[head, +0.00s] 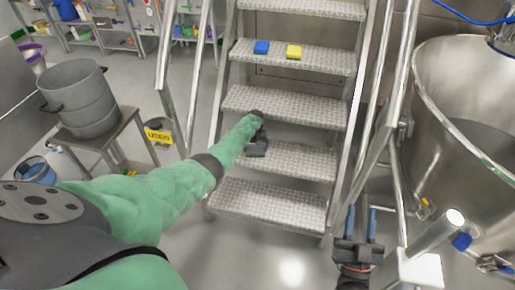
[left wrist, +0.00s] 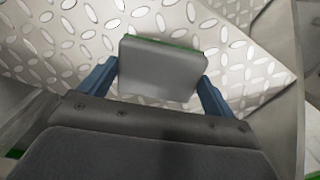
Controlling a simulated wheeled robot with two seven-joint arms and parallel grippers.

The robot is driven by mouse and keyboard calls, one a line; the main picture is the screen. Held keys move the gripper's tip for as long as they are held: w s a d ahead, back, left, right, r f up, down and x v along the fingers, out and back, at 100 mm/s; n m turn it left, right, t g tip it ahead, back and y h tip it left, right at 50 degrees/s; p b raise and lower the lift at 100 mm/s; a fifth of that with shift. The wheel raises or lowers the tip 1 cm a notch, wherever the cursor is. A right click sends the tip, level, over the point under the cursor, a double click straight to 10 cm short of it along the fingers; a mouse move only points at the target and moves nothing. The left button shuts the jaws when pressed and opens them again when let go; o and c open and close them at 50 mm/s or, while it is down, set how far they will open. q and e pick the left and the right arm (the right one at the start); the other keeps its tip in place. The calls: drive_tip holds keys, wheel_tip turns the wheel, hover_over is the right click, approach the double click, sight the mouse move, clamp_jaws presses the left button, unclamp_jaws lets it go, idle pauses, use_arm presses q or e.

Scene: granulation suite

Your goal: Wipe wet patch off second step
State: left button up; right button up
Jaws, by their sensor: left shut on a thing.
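The metal stair has tread-plate steps; the second step (head: 305,163) is the one above the lowest. My left gripper (head: 257,146) is over the left part of this step, pointing down. In the left wrist view my left gripper (left wrist: 160,85) is shut on a grey sponge (left wrist: 160,70) with a green edge, one blue finger at each side. Tread plate lies right behind the sponge; I cannot tell whether they touch. I cannot make out a wet patch; my arm hides part of the step. My right gripper (head: 361,222) is open and empty, right of the stair.
A blue sponge (head: 261,47) and a yellow sponge (head: 294,52) lie on a higher step. Metal handrails (head: 166,70) flank the stair. A large steel vessel (head: 470,130) stands at the right. A grey pot (head: 76,95) sits on a stand at the left.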

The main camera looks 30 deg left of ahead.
sight(249, 147)
use_arm(q)
drive_tip(key=shift+s+a, duration=0.25)
drive_tip(key=shift+a, duration=0.65)
drive_tip(key=shift+s+a, duration=0.2)
drive_tip(key=shift+a, duration=0.65)
drive_tip(key=shift+s+a+f, duration=0.1)
drive_tip(key=shift+s+a, duration=0.15)
drive_tip(key=shift+a, duration=0.7)
drive_tip(key=shift+s+a, duration=0.2)
drive_tip(key=shift+a, duration=0.7)
wheel_tip(249, 147, up, 6)
drive_tip(key=p, duration=0.5)
drive_tip(key=shift+p, duration=0.4)
wheel_tip(249, 147, up, 3)
drive_tip(key=p, duration=0.3)
